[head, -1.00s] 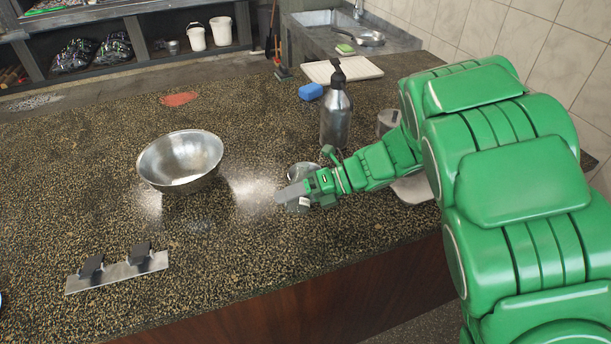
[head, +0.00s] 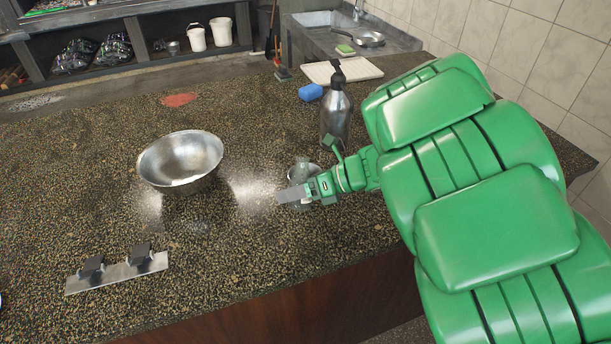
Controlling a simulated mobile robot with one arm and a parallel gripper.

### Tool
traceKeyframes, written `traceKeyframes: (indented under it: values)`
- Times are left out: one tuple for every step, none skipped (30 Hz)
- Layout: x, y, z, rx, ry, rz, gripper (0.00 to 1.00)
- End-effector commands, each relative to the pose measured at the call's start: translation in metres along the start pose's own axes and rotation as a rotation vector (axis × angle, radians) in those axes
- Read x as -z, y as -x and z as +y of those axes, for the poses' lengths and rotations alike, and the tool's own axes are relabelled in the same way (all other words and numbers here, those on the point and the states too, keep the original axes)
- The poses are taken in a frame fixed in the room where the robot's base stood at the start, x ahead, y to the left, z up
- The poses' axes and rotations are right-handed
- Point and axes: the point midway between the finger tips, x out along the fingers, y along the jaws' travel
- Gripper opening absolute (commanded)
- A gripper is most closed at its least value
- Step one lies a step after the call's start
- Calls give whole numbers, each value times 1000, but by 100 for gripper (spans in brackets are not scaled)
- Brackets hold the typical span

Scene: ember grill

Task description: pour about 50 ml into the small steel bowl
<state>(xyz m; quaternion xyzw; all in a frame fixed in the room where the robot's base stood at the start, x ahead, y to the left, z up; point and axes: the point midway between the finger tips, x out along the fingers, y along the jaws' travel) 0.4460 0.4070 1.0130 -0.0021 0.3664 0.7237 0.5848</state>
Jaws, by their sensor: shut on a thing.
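A round steel bowl (head: 180,160) stands upright on the speckled counter, left of the middle in the head view. Little of its inside can be made out beyond bright metal; I cannot tell whether it holds liquid. My gripper (head: 292,194) is to the right of the bowl and apart from it, low over the counter. It is shut on a small, clear-looking vessel (head: 303,171), whose rim shows behind the fingers. The fingers and wrist hide much of this vessel, so its contents and whether it touches the counter cannot be told.
A steel pump bottle (head: 336,115) stands close behind my wrist. A blue sponge (head: 311,92) and a white board (head: 342,70) lie farther back. A metal strip with two black blocks (head: 117,272) lies at the front left. The counter between bowl and gripper is clear.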

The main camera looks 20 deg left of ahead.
Motion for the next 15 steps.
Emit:
traceKeyframes:
  values:
    - [3, -1, 0, 9, 18, -5, 20]
    - [5, -2, -1, 15, 32, -7, 20]
    - [6, -3, -2, 23, 51, -11, 20]
    - [8, -4, -2, 29, 65, -13, 20]
    - [9, -4, -3, 35, 79, -17, 20]
    - [10, -5, -3, 41, 98, -22, 20]
    - [11, -6, -4, 48, 112, -26, 20]
    - [13, -6, -5, 54, 126, -28, 20]
    - [15, -7, -6, 62, 144, -32, 20]
    - [17, -8, -6, 68, 158, -35, 20]
    - [18, -9, -7, 74, 171, -39, 20]
    - [20, -9, -8, 82, 189, -44, 20]
    - [21, -10, -8, 88, 205, -48, 20]
    - [23, -11, -8, 92, 218, -51, 20]
    - [24, -13, -9, 99, 239, -56, 20]
